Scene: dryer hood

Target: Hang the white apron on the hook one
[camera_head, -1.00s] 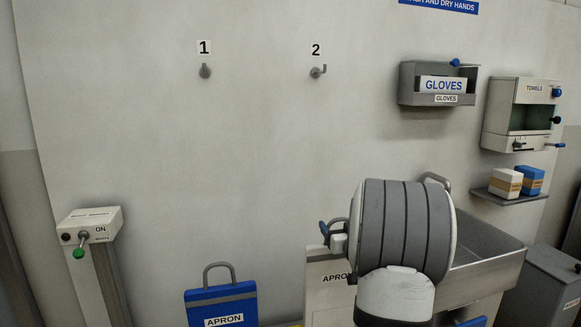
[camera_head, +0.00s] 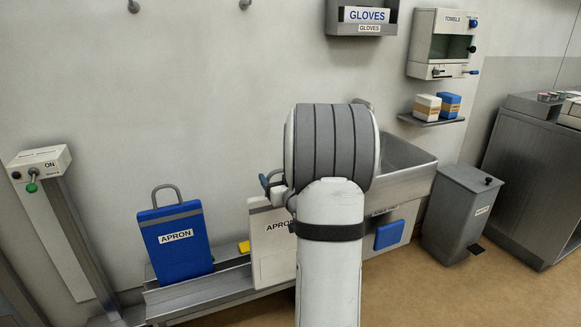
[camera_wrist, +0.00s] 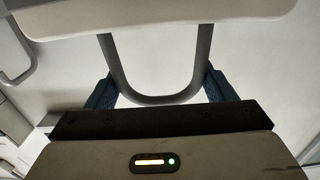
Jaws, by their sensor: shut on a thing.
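The white apron (camera_head: 268,262) is a flat white panel labelled APRON, beside and right of the blue apron in the head view. My arm hides its right side. My gripper (camera_head: 272,184) is at its top. In the wrist view my gripper's fingers (camera_wrist: 160,92) are shut on the apron's grey loop (camera_wrist: 165,99), with the white panel (camera_wrist: 150,15) beyond. I cannot tell whether the apron's lower edge touches the bench. Hook one (camera_head: 133,6) is a small grey hook on the wall, up and left of the apron; its number is out of view.
Hook two (camera_head: 245,4) is right of hook one. The blue apron (camera_head: 172,258) stands on the metal bench (camera_head: 205,290). A switch post (camera_head: 50,210) stands at left. The sink (camera_head: 415,172) and glove box (camera_head: 362,16) are at right. The wall below the hooks is bare.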

